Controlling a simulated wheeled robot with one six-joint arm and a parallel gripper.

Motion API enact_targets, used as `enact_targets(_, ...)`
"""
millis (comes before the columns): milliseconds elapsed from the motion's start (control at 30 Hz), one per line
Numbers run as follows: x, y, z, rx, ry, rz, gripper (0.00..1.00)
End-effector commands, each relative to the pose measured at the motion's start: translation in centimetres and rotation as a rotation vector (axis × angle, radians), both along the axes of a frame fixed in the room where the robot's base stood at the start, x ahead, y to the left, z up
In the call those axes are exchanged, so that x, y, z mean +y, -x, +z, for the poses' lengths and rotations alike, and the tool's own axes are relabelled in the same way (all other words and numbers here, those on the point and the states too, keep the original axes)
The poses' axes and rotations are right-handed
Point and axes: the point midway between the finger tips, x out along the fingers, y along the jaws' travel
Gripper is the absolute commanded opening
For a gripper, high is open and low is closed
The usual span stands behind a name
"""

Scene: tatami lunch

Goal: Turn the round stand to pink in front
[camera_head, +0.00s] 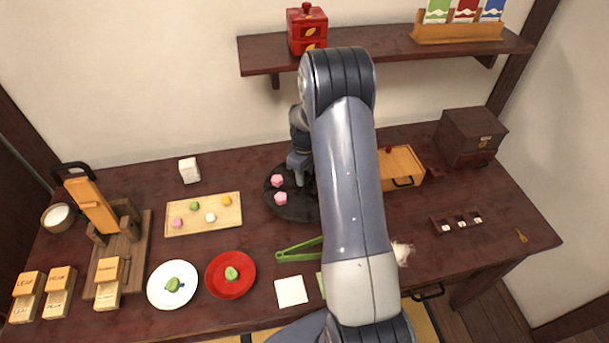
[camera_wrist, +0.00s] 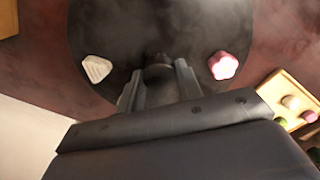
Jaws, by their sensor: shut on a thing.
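The round stand (camera_head: 292,208) is a dark disc on the table, partly hidden behind my arm. Two pink sweets (camera_head: 280,198) show on its left part in the head view. In the wrist view the stand (camera_wrist: 150,25) carries a pink flower-shaped sweet (camera_wrist: 223,65) to the right and a white sweet (camera_wrist: 97,68) to the left. My gripper (camera_wrist: 158,84) is over the stand, its two fingers shut on a dark knob (camera_wrist: 158,66) between the sweets. In the head view my gripper (camera_head: 299,168) reaches down at the stand; its fingertips are not clear.
A wooden tray (camera_head: 232,222) of small sweets lies left of the stand. Green tongs (camera_head: 298,253), a red plate (camera_head: 240,287) and a white plate (camera_head: 158,294) lie in front. A wooden box (camera_head: 402,160) stands to the right. A shelf (camera_head: 395,46) hangs above.

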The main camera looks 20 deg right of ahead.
Motion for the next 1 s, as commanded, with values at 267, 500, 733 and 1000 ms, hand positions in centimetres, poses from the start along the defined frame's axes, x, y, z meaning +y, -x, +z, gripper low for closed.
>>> enact_targets(267, -0.01, -0.04, -0.10, -0.001, 0.000, 0.139, 0.00)
enact_targets(500, -0.01, -0.06, -0.06, -0.002, 0.001, 0.259, 0.00)
enact_targets(733, -0.01, -0.07, -0.06, -0.002, 0.001, 0.373, 0.00)
enact_targets(1000, -0.01, -0.04, -0.05, -0.001, 0.000, 0.508, 0.00)
